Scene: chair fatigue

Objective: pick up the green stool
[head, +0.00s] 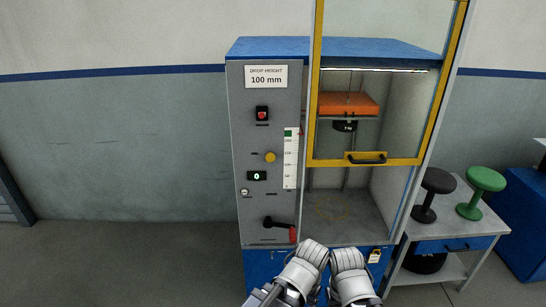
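The green stool (482,192) stands upright on a small grey table (455,226) at the right of the head view. It has a round seat, a thin stem and a round base. A black stool (431,194) of the same shape stands just left of it. My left gripper (312,252) and my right gripper (346,254) are side by side at the bottom middle, in front of the machine's lower edge. Both are well left of the green stool and apart from it. Their fingertips point away from the camera, so their opening is hidden.
A tall test machine (264,205) stands in the middle, with a yellow-framed guard (410,161) raised and an orange weight block (348,104) inside. A padlock (374,256) hangs at its lower front. A blue cabinet (525,215) is at the far right. The floor at left is clear.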

